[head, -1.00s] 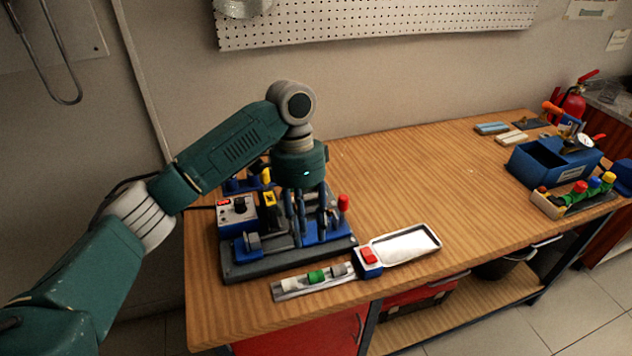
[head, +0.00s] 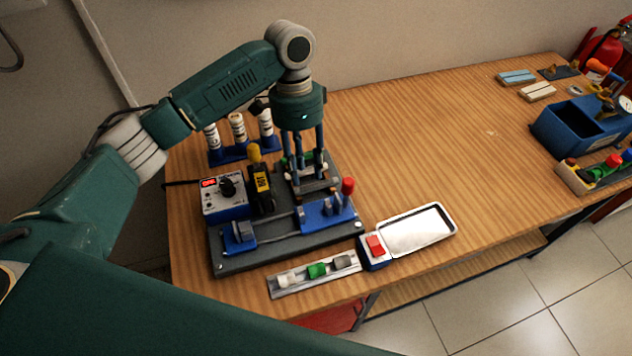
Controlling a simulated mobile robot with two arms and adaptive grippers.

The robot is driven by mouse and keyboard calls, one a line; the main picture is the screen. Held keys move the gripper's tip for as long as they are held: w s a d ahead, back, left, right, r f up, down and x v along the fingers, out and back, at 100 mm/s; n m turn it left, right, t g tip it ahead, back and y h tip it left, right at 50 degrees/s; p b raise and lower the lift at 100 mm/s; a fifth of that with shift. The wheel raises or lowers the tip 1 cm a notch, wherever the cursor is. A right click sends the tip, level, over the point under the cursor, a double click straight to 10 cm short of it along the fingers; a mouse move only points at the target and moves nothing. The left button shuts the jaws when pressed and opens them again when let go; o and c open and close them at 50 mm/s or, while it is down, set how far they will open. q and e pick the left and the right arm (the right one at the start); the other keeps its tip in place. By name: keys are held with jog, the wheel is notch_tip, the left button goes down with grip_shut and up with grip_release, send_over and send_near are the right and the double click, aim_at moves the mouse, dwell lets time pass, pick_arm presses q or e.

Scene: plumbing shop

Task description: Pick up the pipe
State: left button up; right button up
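My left gripper (head: 304,163) points straight down over the back right part of a dark fixture board (head: 290,252). Its fingers are apart, around or just above a small holder with pale and green parts (head: 318,160); contact cannot be told. Three upright pale cylinders with dark bands (head: 238,128) stand in a blue rack (head: 228,156) to the left of the gripper. I cannot tell for sure which item is the pipe. My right gripper is not in view.
The board carries a control box (head: 224,198), a yellow-and-black tool (head: 262,188) and a red-topped post (head: 348,186). In front are a fittings strip (head: 316,272), a red button box (head: 375,247) and a metal tray (head: 415,232). A blue bin (head: 575,130) stands right. The table's middle is clear.

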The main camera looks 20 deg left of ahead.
aim_at(306, 188)
pick_arm(q)
jog(key=p+x, duration=0.2)
jog(key=x, duration=0.2)
jog(key=shift+w+a+f, duration=0.15)
jog(key=shift+f, duration=0.6)
jog(key=c, duration=0.6)
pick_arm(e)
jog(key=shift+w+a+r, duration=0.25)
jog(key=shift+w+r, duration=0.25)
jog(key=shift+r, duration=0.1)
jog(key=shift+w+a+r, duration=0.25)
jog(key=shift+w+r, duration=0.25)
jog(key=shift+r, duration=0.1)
